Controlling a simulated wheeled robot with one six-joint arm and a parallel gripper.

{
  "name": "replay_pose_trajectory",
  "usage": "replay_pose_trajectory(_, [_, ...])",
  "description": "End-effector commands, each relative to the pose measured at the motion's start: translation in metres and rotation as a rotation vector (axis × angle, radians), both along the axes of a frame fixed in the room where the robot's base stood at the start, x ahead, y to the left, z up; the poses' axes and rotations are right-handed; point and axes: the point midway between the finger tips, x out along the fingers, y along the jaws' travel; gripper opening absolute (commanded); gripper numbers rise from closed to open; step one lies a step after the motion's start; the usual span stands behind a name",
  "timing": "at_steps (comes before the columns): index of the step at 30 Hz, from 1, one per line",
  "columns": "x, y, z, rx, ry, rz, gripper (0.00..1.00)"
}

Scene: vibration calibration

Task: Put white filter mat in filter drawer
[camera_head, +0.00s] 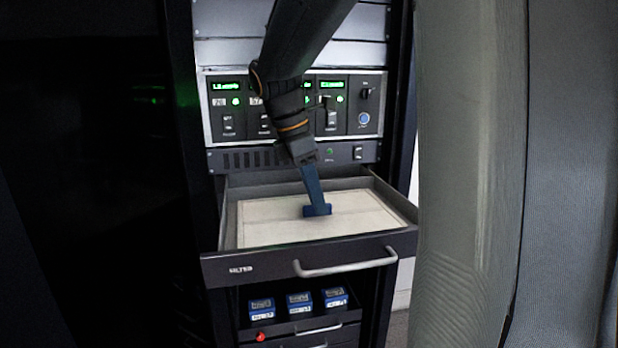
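The white filter mat (275,224) is a flat, cream-white rectangle with a faint line across it. It lies inside the open filter drawer (226,266), within its dark walls. The drawer is pulled out from the rack and has a silver handle and a "FILTER" label on its front. My gripper (317,209) reaches down from above, and its blue end is at the middle of the mat, seemingly touching it. The fingers look close together, but I cannot tell whether they grip the mat or a part of it.
A control panel (223,118) with green displays, knobs and switches is behind my arm, above the drawer. Below the drawer, several blue-and-white boxes (298,304) stand in a lower tray, near a red knob (260,337). A grey vertical surface (470,170) fills the right side.

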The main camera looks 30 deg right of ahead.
Motion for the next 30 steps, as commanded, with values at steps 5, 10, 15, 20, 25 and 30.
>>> replay_pose_trajectory(5, [0.005, 0.009, 0.027, -0.001, -0.007, 0.002, 0.28])
replay_pose_trajectory(10, [0.007, 0.020, 0.061, 0.000, -0.006, 0.003, 0.28])
replay_pose_trajectory(15, [0.009, 0.027, 0.090, 0.001, -0.005, 0.001, 0.28])
replay_pose_trajectory(20, [0.010, 0.032, 0.105, 0.000, -0.003, 0.002, 0.28])
replay_pose_trajectory(25, [0.010, 0.033, 0.111, 0.000, -0.002, 0.001, 0.28])
replay_pose_trajectory(30, [0.010, 0.033, 0.110, 0.001, -0.001, 0.000, 0.28])
